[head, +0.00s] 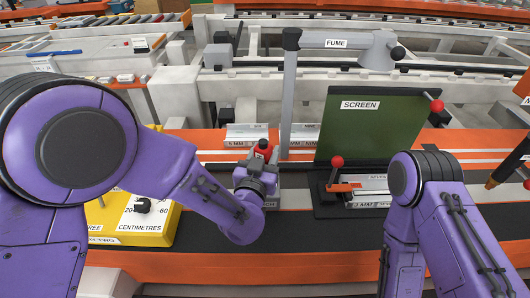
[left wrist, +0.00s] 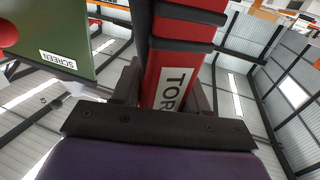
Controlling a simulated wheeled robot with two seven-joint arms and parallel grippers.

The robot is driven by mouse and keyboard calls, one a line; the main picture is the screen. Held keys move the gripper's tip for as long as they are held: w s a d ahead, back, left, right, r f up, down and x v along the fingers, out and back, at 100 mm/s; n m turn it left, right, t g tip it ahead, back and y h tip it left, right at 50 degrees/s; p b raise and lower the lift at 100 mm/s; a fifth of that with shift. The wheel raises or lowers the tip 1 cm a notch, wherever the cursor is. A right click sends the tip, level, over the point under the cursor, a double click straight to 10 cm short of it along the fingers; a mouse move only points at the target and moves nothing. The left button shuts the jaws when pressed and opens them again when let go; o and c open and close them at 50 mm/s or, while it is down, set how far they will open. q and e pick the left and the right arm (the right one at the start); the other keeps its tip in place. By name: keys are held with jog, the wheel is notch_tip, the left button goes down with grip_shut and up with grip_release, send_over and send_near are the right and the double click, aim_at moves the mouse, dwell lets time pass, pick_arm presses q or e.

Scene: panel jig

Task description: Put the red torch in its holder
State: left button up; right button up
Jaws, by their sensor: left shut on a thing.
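The red torch (left wrist: 175,75) is red with black bands and a white label whose visible letters read "TOR". My left gripper (left wrist: 160,100) is shut on it in the left wrist view. In the head view the left gripper (head: 260,168) is over the middle of the bench, with a little of the torch's red (head: 264,148) showing at it. A grey label plate (head: 271,204) ending in "CH" is partly hidden behind my left wrist; I cannot make out a holder there. My right arm is at the right of the head view, its gripper out of sight.
A green screen (head: 375,125) stands right of the left gripper, with a red-knobbed lever (head: 337,162) at its lower left. A grey post (head: 289,95) carries the fume arm (head: 345,40) behind. A yellow scale box (head: 160,225) lies at left.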

pick_arm(q)
jog(key=o, duration=1.1)
jog(key=shift+o, duration=0.2)
jog(key=shift+s, duration=0.35)
jog(key=b+v, duration=0.2)
jog(key=v, duration=0.8)
